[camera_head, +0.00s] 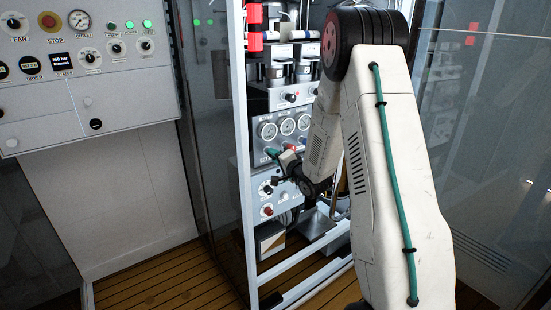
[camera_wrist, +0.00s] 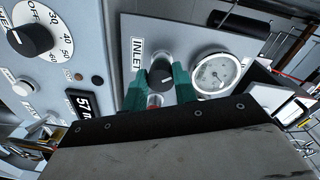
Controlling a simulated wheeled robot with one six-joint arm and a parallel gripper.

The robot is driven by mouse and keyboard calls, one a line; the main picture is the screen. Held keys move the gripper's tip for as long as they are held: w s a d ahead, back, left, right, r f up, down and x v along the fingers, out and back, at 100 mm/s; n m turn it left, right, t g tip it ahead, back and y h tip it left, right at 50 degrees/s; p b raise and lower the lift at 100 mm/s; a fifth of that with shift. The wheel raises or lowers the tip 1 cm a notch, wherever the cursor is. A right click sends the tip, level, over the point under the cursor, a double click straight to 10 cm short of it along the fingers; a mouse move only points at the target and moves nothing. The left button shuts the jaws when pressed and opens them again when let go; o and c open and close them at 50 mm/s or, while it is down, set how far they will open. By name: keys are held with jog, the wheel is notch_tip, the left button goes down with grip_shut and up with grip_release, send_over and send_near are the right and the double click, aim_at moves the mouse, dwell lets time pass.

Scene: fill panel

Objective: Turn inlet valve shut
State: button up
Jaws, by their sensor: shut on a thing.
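The inlet valve (camera_wrist: 161,77) has a dark knob on a grey panel, beside an upright "INLET" label (camera_wrist: 137,62) in the wrist view. My gripper (camera_wrist: 161,92) has its two teal fingers on either side of the knob, shut on it. In the head view my gripper (camera_head: 277,156) reaches the lower front of the rack, below the row of gauges. There the knob is hidden or too small to make out. I cannot tell the valve's turn position.
A round gauge (camera_wrist: 215,75) sits close right of the valve. A timer dial (camera_wrist: 31,38) and a display reading 57 (camera_wrist: 83,104) are at left. In the head view, the rack's pale upright post (camera_head: 243,150) stands just left of my gripper. Wooden floor (camera_head: 170,285) lies open at front left.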

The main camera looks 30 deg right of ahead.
jog(key=shift+m+y, duration=0.3)
jog(key=shift+m, duration=3.2)
jog(key=o, duration=1)
jog(key=shift+r, duration=0.1)
jog(key=shift+c, duration=0.2)
jog(key=s, duration=0.7)
jog(key=shift+s+d+r, duration=0.15)
jog(key=shift+s, duration=0.25)
